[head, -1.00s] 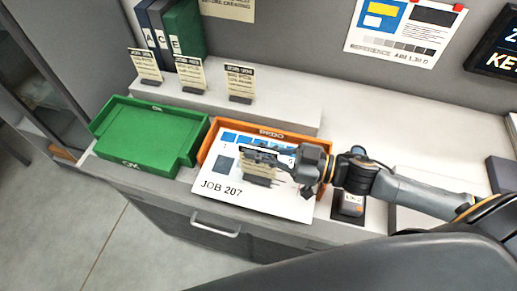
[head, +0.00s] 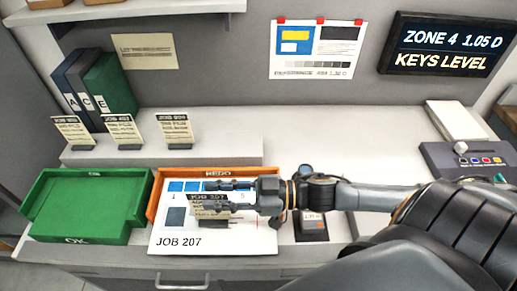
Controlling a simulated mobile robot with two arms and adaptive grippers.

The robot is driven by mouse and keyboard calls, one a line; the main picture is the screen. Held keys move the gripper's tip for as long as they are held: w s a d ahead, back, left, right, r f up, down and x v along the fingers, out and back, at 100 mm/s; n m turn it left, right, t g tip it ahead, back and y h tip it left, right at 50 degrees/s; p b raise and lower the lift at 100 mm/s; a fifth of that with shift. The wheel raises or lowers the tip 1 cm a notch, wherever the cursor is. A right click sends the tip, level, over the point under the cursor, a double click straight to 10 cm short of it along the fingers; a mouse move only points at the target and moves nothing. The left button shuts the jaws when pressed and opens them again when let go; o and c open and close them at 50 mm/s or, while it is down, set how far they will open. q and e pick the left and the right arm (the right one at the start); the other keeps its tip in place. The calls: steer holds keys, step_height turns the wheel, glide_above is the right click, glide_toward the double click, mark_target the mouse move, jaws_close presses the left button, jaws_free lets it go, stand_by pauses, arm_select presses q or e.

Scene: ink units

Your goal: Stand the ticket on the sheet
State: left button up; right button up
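The JOB 207 ticket (head: 208,197), a small cream card in a dark foot, stands upright and appears to rest on the sheet. The white JOB 207 sheet (head: 180,228), with blue and grey patches, lies over the orange REDO tray. My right gripper (head: 218,196) reaches in from the right at the ticket. Its fingers are spread, one behind the card and one in front, with a gap showing above the card. The front finger hides part of the card. My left gripper is out of view.
A green OK tray (head: 80,207) stands left of the orange REDO tray (head: 152,192). Several binders (head: 110,85) and other tickets (head: 175,129) stand on the raised shelf behind. A small dark device (head: 311,226) sits just right of the sheet. A console (head: 465,160) is far right.

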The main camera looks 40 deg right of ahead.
steer(key=v, duration=0.9)
steer(key=shift+s+d, duration=0.25)
steer(key=shift+d, duration=0.05)
